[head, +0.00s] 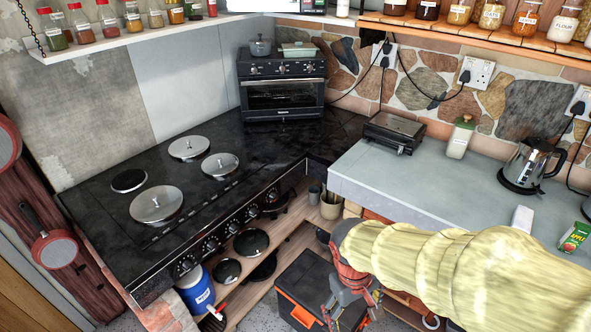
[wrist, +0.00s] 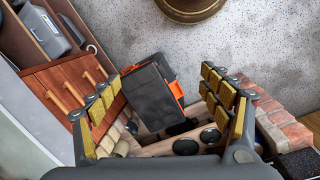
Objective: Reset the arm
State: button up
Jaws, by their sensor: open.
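My gripper (head: 350,306) hangs at the lower middle of the head view, below the counter's front edge and over a black and orange toolbox. My arm, in a yellow sleeve, reaches in from the right side. In the wrist view my gripper (wrist: 163,105) has its two padded fingers spread wide apart with nothing between them touching the pads. The black toolbox (wrist: 150,95) with orange latches shows beyond the gap between the fingers. The same toolbox (head: 300,285) is partly hidden by my gripper in the head view.
A black stove top (head: 110,225) with several round lids is at left. A toaster oven (head: 283,85) stands behind it. The grey counter (head: 440,185) at right holds a grill (head: 394,131), a jar (head: 460,137) and a kettle (head: 530,163). Pans sit on the low shelf (head: 285,222).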

jog(key=s+d+r+m+t, duration=0.2)
jog(key=s+r, duration=0.1)
jog(key=r, duration=0.5)
jog(key=s+d+r+m+t+y, duration=0.1)
jog(key=s+d+r+m+t, duration=0.1)
jog(key=r, duration=0.6)
jog(key=shift+s+d+m+t+y, duration=0.3)
jog(key=shift+s+d+t, duration=0.25)
jog(key=shift+t, duration=0.25)
jog(key=shift+r, duration=0.1)
